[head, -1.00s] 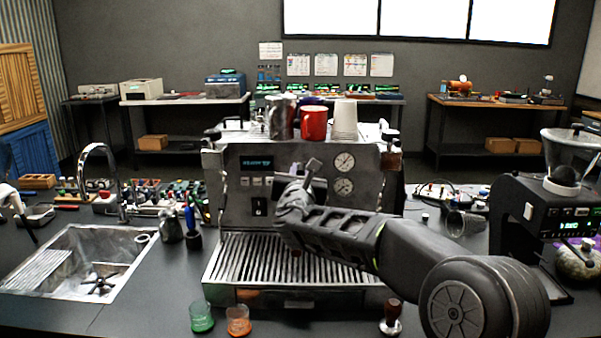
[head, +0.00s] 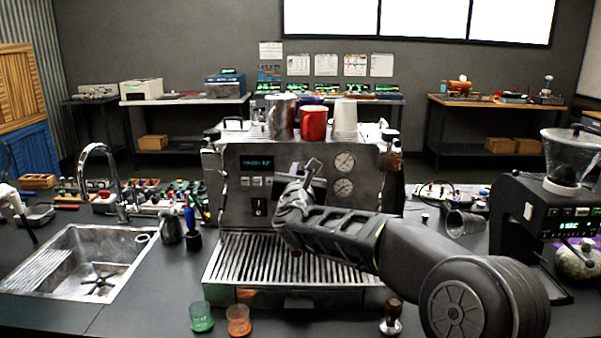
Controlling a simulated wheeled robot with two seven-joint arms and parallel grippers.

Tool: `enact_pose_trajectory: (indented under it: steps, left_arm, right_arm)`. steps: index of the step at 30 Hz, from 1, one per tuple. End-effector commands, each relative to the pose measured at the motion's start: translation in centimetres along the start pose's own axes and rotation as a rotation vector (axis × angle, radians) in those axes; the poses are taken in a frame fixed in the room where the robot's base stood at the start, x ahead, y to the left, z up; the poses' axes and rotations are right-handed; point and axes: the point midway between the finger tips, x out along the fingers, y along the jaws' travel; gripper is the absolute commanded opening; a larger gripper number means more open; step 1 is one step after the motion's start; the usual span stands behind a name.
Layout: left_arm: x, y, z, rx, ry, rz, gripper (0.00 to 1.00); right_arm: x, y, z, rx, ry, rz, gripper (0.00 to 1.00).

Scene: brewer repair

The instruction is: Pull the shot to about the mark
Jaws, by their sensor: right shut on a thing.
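The espresso machine (head: 232,211) stands in the middle of the counter, with a lit display (head: 256,162), two round gauges (head: 345,162) and a slatted drip tray (head: 232,262). My right gripper (head: 298,186) is at the front of its brew group, shut on what looks like the small lever (head: 313,164) there; its fingertips are mostly hidden by my own wrist. My right forearm covers the space under the group, so any cup, mark or coffee stream there is hidden. A green glass (head: 202,317) and an orange glass (head: 239,320) stand in front of the tray. My left gripper is not seen.
A tamper (head: 391,318) stands at the front right of the tray. A red mug (head: 313,123), a steel jug (head: 281,117) and stacked paper cups (head: 345,118) sit on top. A sink (head: 80,262) is at left, a grinder (head: 540,215) at right.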

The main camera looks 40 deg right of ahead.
Motion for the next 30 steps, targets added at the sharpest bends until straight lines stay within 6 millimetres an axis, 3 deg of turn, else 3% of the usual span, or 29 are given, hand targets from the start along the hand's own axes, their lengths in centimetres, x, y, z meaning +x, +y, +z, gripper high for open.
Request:
enact_pose_trajectory:
  steps: [5,16,26,27,30]
  left_arm:
    - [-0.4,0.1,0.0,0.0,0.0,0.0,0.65]
    - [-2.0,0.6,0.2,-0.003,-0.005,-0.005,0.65]
    - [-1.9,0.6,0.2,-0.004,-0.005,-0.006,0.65]
    - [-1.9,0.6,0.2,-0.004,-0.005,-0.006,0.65]
    - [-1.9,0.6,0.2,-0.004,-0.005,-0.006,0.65]
  right_arm:
    - [0.1,0.6,0.2,0.003,-0.01,-0.04,0.0]
    - [0.5,2.9,-0.1,0.002,-0.053,-0.328,0.0]
    - [0.5,2.8,-0.2,0.001,-0.059,-0.359,0.0]
    - [0.5,2.8,-0.2,0.001,-0.059,-0.359,0.18]
    - [0.5,2.8,-0.2,0.0,-0.059,-0.358,0.26]
